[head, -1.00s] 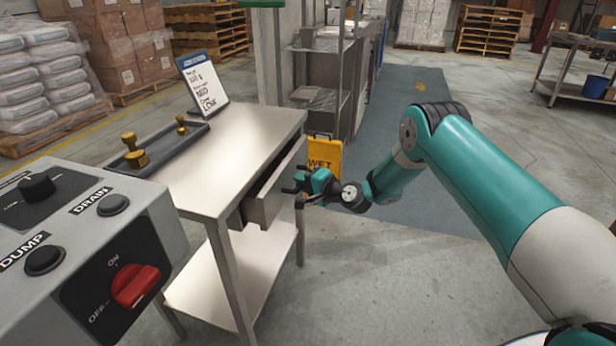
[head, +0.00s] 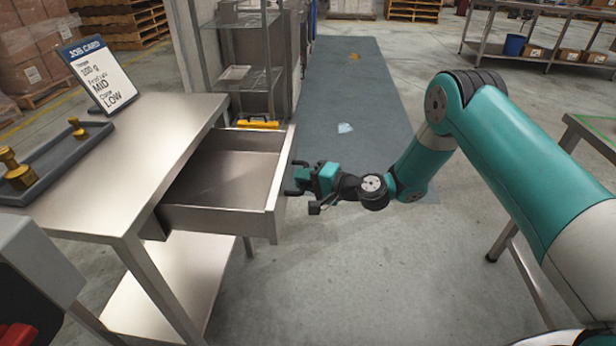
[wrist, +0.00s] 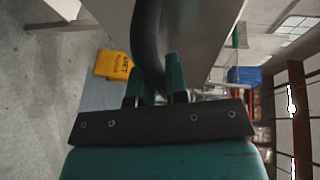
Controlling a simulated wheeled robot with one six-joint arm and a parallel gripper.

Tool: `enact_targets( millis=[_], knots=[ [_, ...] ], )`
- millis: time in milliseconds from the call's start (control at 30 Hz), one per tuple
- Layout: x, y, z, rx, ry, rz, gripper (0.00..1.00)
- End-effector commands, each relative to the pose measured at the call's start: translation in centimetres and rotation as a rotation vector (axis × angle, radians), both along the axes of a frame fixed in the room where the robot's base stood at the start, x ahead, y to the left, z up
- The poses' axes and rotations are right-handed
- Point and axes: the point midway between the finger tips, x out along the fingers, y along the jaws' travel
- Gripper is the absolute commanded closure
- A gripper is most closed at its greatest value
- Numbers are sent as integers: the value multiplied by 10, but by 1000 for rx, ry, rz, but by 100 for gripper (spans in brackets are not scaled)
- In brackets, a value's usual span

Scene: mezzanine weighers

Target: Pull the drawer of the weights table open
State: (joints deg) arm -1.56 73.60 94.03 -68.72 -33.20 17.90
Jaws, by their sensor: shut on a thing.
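The weights table (head: 165,115) is a steel table at the left of the head view. Its drawer (head: 225,180) stands well out to the right, its inside showing bare and empty. My gripper (head: 294,178) is at the outer face of the drawer front, level with its middle. In the wrist view, a dark curved bar, the drawer handle (wrist: 146,40), runs between the fingers of my gripper (wrist: 156,92), which is shut on it. The grey drawer front (wrist: 195,35) is just beyond. The handle is mostly hidden in the head view.
A job card (head: 98,75) and a grey tray (head: 50,165) with brass weights (head: 15,172) sit on the tabletop. A yellow wet-floor sign (head: 258,124) shows behind the drawer.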

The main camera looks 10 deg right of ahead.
Motion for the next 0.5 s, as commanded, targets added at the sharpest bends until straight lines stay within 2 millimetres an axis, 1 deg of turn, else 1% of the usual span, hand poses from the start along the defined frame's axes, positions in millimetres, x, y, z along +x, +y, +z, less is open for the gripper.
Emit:
enact_targets(
  millis=[267, 300, 367, 400, 500],
  knots=[
    [-2, 1, -1, 0, 4, 7, 100],
    [-2, 1, -1, 0, 4, 6, 76],
    [-2, 1, -1, 0, 4, 5, 62],
    [-1, 1, -1, 0, 4, 5, 60],
    [-1, 0, -1, -1, 3, 4, 60]
  ],
)
